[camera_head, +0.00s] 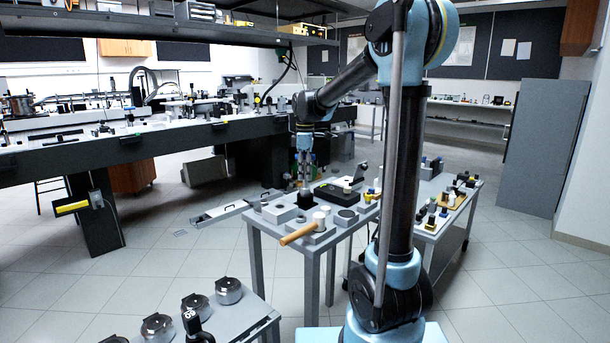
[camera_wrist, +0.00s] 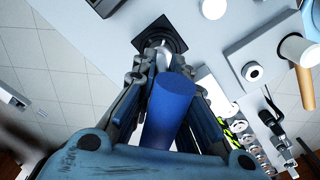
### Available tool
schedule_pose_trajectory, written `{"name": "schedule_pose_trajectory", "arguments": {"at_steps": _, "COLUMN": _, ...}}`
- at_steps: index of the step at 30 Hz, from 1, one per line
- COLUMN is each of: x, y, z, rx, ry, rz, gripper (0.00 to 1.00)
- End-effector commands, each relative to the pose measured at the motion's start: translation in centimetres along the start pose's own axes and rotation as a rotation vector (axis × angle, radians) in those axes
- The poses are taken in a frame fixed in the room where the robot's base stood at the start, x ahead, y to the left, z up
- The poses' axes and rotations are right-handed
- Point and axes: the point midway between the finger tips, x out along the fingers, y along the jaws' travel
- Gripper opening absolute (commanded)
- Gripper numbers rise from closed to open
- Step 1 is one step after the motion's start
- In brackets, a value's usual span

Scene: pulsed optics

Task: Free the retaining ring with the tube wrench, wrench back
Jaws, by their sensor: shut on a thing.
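My gripper (camera_head: 305,166) points down over the small grey table (camera_head: 270,228) and is shut on the tube wrench. In the wrist view my gripper's fingers (camera_wrist: 161,72) close around the wrench, whose blue handle (camera_wrist: 170,105) stands up between them. A pale metal part of the wrench shows beyond the handle and reaches toward a black square mount (camera_wrist: 147,36). The black mount (camera_head: 304,201) stands on the table right below my gripper in the head view. The retaining ring cannot be made out, and whether the wrench touches the mount cannot be told.
A mallet with a wooden handle (camera_head: 298,234) lies at the table's front edge, its handle overhanging. Grey blocks (camera_head: 279,212) and a black box (camera_head: 338,193) stand close by the mount. A second table (camera_head: 434,233) with small parts is to the right. Open floor lies left.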

Motion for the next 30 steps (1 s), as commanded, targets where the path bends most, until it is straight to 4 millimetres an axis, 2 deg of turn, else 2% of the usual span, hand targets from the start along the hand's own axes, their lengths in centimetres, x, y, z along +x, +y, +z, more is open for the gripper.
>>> {"name": "schedule_pose_trajectory", "arguments": {"at_steps": 12, "x": 1.0, "y": 0.0, "z": 0.1, "rx": 0.001, "ry": -0.003, "rz": 0.001, "gripper": 0.00}}
{"name": "schedule_pose_trajectory", "arguments": {"at_steps": 25, "x": 1.1, "y": 0.0, "z": 0.2, "rx": -0.002, "ry": -0.003, "rz": 0.001, "gripper": 0.00}}
{"name": "schedule_pose_trajectory", "arguments": {"at_steps": 30, "x": 1.0, "y": 0.0, "z": 0.1, "rx": -0.110, "ry": -0.003, "rz": 0.001, "gripper": 0.00}}
